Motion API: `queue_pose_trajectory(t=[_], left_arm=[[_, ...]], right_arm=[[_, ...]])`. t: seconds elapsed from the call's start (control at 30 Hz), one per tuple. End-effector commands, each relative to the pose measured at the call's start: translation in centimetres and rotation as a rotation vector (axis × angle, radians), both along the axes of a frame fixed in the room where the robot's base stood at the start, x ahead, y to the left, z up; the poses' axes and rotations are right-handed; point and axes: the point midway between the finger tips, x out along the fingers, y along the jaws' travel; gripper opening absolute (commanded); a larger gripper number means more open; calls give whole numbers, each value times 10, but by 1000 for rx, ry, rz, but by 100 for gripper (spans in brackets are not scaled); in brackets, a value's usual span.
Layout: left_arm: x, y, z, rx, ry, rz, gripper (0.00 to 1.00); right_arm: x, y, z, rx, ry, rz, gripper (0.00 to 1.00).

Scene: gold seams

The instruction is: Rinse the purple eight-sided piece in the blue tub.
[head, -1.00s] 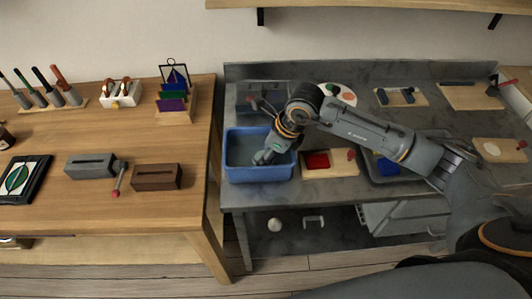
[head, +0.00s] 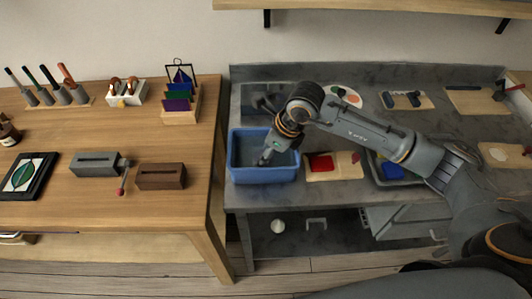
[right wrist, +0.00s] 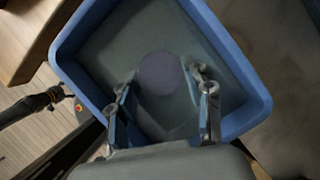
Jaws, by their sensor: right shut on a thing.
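The blue tub (head: 264,175) stands at the left end of the grey counter and holds water. My right gripper (head: 265,160) reaches down into it from above. In the right wrist view the purple piece (right wrist: 160,73) lies between the fingertips of the right gripper (right wrist: 167,82), inside the tub (right wrist: 245,118). The piece looks dull and nearly round there, and its eight sides are hard to make out. The right gripper is shut on it. In the head view the piece is hidden by the gripper and tub. My left gripper is not in view.
The wooden table (head: 120,213) at left carries a rack of coloured plates (head: 181,117) and two slotted blocks. A gap separates table and counter.

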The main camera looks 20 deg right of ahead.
Motion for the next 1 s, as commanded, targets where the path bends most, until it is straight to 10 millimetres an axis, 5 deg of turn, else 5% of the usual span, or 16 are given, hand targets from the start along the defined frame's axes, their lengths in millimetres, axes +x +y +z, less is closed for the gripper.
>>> queue_pose_trajectory(t=[1.0], left_arm=[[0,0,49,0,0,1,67]], right_arm=[[1,0,85,0,-3,0,16]])
